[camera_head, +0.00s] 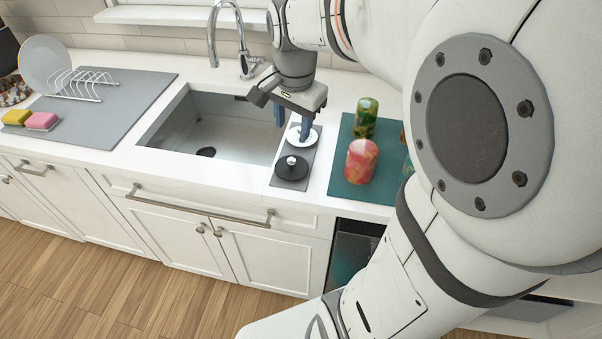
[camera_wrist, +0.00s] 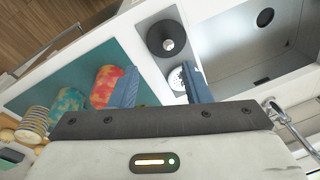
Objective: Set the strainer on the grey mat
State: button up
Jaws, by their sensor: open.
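A white round piece with dark holes, which looks like the strainer (camera_head: 309,139), lies on a small grey pad between the sink and the teal mat. It also shows in the wrist view (camera_wrist: 175,79), close beside the right finger. My gripper (camera_head: 292,119) is open and empty above the white piece. Its two blue fingers show in the wrist view (camera_wrist: 160,88); whether they touch the piece I cannot tell. A large grey mat (camera_head: 130,98) lies on the counter left of the sink, its right part bare.
A black knobbed disc (camera_head: 291,168) sits beside the strainer. The sink (camera_head: 215,135) and faucet (camera_head: 213,45) are left of my gripper. Green (camera_head: 366,117) and red (camera_head: 361,160) canisters stand on the teal mat. A rack (camera_head: 85,82) with a plate (camera_head: 44,64) and sponges (camera_head: 41,121) occupy the large mat's left part.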

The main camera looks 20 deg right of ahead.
jog(key=s+a+f+n+t, duration=0.1)
jog(key=s+a+f+n, duration=0.2)
jog(key=s+n, duration=0.7)
jog(key=shift+s+f+n, duration=0.15)
jog(key=shift+s+n, duration=0.25)
jog(key=shift+s, duration=0.55)
jog(key=shift+c, duration=0.7)
